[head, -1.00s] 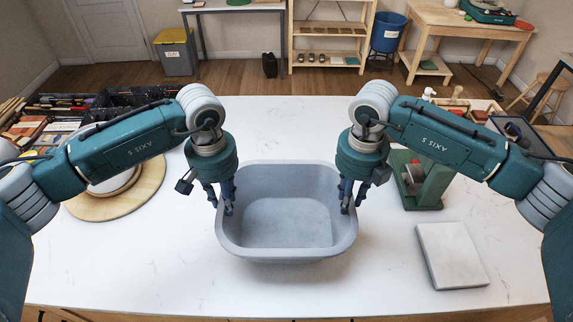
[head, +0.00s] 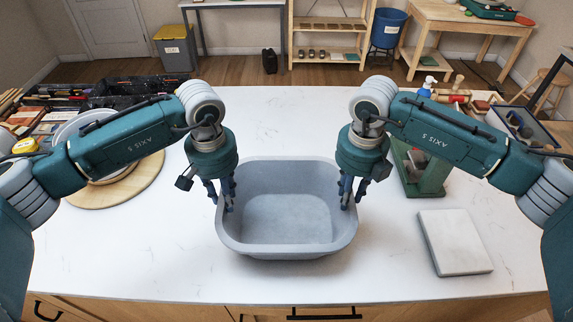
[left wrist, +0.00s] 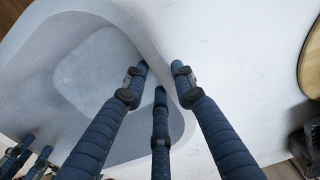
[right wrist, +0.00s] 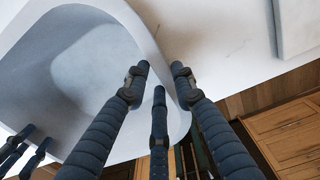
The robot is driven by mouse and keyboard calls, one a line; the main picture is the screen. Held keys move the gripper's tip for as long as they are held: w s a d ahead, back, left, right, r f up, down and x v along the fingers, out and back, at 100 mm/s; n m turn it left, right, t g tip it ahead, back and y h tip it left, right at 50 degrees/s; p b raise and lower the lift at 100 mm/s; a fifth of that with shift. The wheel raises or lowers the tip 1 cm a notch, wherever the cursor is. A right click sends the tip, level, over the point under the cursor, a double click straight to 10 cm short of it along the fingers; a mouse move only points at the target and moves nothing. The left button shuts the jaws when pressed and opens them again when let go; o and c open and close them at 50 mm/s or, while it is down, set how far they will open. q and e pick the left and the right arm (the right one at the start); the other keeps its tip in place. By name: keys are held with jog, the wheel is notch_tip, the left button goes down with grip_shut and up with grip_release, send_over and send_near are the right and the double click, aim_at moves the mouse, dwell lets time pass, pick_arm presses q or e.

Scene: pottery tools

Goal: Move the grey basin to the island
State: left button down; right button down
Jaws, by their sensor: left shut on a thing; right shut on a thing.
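The grey basin (head: 287,218) is a wide, empty, rounded rectangular tub, upright in the middle of the head view. My left gripper (head: 226,200) is shut on its left rim and my right gripper (head: 350,198) is shut on its right rim. Both wrist views show fingers on either side of the basin wall, in the left wrist view (left wrist: 100,75) and in the right wrist view (right wrist: 95,70). The white marble-topped island (head: 180,262) lies beneath the basin in the head view. I cannot tell whether the basin's bottom touches the top.
A pale slab (head: 455,243) lies right of the basin. A green device (head: 433,177) stands behind it, partly hidden by my right arm. A round wooden board (head: 120,190) lies at the left. The marble in front of and behind the basin is clear.

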pick_arm(q)
jog(key=shift+w+f+b, duration=0.1)
jog(key=shift+f+b, duration=0.2)
jog(key=shift+f, duration=0.3)
pick_arm(e)
jog(key=shift+w+f, duration=0.1)
jog(key=shift+f, duration=0.45)
pick_arm(q)
jog(key=c, duration=1.4)
grip_release()
pick_arm(e)
jog(key=c, duration=1.4)
grip_release()
jog(key=shift+w, duration=0.1)
jog(key=shift+c, duration=0.2)
pick_arm(q)
jog(key=shift+r, duration=0.1)
pick_arm(e)
jog(key=shift+s, duration=0.2)
jog(key=shift+w+r, duration=0.1)
jog(key=shift+r, duration=0.05)
pick_arm(q)
notch_tip(320, 180, up, 12)
pick_arm(e)
notch_tip(320, 180, up, 12)
jog(key=shift+f, duration=0.2)
